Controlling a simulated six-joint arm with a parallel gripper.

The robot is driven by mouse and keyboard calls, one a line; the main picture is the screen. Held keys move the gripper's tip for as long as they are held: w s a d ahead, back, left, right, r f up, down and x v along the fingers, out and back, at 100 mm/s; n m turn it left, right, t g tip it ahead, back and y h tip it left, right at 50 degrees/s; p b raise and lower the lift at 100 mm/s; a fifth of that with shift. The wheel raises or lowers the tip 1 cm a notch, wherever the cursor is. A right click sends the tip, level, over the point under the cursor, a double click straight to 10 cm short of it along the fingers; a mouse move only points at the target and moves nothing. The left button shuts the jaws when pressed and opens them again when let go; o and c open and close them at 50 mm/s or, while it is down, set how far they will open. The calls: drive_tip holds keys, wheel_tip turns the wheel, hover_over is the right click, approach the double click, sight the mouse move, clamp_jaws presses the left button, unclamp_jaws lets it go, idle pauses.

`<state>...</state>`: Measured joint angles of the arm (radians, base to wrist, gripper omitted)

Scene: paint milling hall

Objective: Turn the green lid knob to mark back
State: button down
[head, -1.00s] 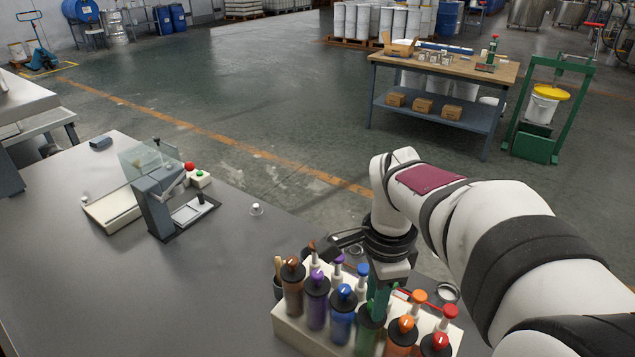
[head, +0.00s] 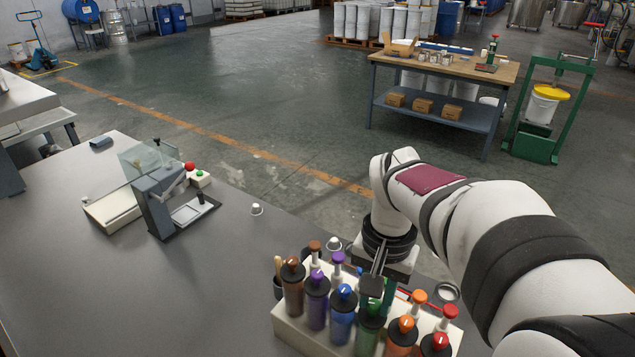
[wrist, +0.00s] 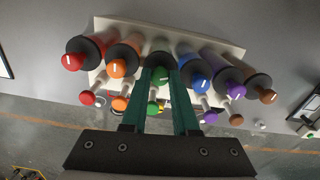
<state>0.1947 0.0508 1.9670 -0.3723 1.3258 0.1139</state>
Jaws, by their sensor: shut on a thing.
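The green canister (head: 369,333) stands in the front row of a cream rack (head: 290,328), between the blue and orange canisters. Its dark lid also shows in the wrist view (wrist: 160,46). My gripper (head: 373,300) points down over this lid, and its two green fingers come together there in the wrist view (wrist: 160,68). The fingers are shut on the green lid knob, which they mostly hide.
Brown, purple, blue, orange and red lidded canisters crowd both sides, with white pointers on their knobs. Smaller coloured plungers stand in a row behind, close to my fingers. A bench device (head: 165,195) stands at left. The grey table (head: 150,290) is clear at front left.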

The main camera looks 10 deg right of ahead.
sight(375, 304)
drive_tip(key=n, duration=1.3)
drive_tip(key=shift+n, duration=0.4)
idle(0.4)
drive_tip(key=c, duration=0.7)
unclamp_jaws()
wheel_tip(375, 304, up, 16)
drive_tip(key=shift+f, duration=0.1)
